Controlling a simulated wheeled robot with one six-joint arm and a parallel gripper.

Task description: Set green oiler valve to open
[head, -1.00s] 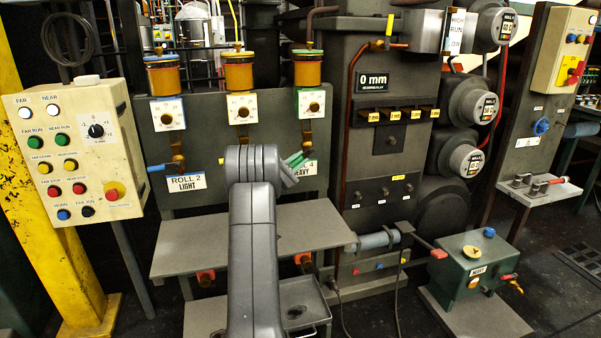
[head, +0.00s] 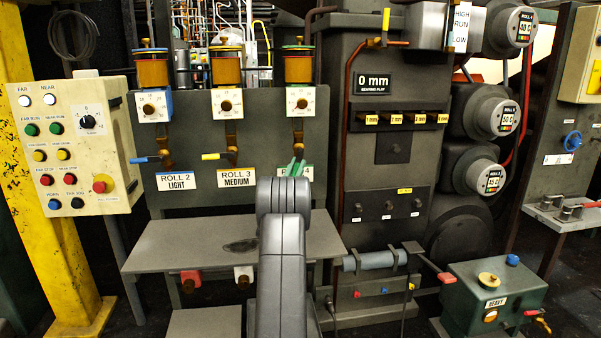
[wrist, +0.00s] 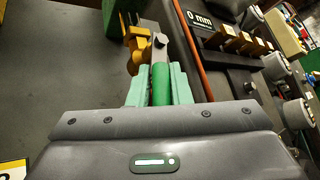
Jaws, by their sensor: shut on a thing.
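The green oiler (head: 299,68) is the rightmost of three, a glass cup with a green-rimmed top above a dial plate. Its brass valve (head: 298,138) hangs below the plate. In the wrist view the brass valve body (wrist: 136,50) shows beyond my jaws, with a grey lever joint beside it. The green valve handle (wrist: 161,84) lies between my pale green fingers. My gripper (head: 293,168) is shut on this handle, just below the valve. In the head view my gripper largely hides the handle, so its exact angle is unclear there.
The yellow handle (head: 216,156) and blue handle (head: 146,160) of the other oilers point left. A grey shelf (head: 190,245) juts out below the panel. The column with the bearing display (head: 373,83) stands close on the right. The button box (head: 75,150) is at left.

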